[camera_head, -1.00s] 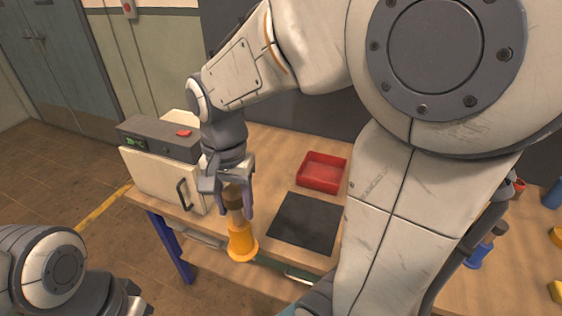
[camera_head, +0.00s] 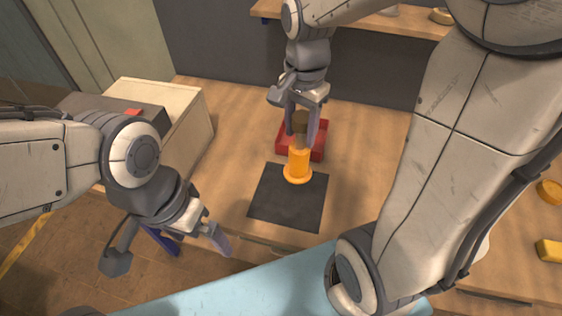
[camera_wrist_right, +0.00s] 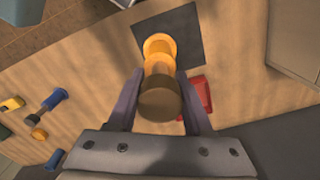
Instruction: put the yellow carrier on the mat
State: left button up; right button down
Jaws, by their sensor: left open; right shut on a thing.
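The yellow carrier (camera_head: 298,166) is an orange-yellow flanged piece with a brown knob on top. My right gripper (camera_head: 301,128) is shut on its upper part and holds it upright over the far part of the black mat (camera_head: 275,211). I cannot tell whether its base touches the mat. In the right wrist view the carrier (camera_wrist_right: 158,68) sits between the fingers, with the mat (camera_wrist_right: 184,36) beyond it. My left gripper (camera_head: 215,240) is open and empty, near the table's front edge to the left of the mat.
A red tray (camera_head: 318,153) stands just behind the carrier and is partly hidden by it. A cream box-shaped device (camera_head: 192,125) stands at the left of the table. Yellow pieces (camera_head: 549,251) lie at the far right. The wood right of the mat is clear.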

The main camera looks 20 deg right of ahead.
jog(key=w+d+f+m+b, duration=0.1)
jog(key=w+d+f+m, duration=0.25)
jog(key=d, duration=0.25)
jog(key=w+d+f+m, duration=0.3)
jog(key=d+f+m, duration=0.1)
jog(key=d, duration=0.1)
jog(key=a+f+m+p, duration=0.1)
jog(key=a+f+p, duration=0.2)
jog(key=a+f, duration=0.7)
jog(key=shift+s+a+f, duration=0.15)
jog(key=shift+s+f, duration=0.25)
jog(key=shift+f, duration=0.35)
jog(key=shift+c, duration=1.6)
grip_release()
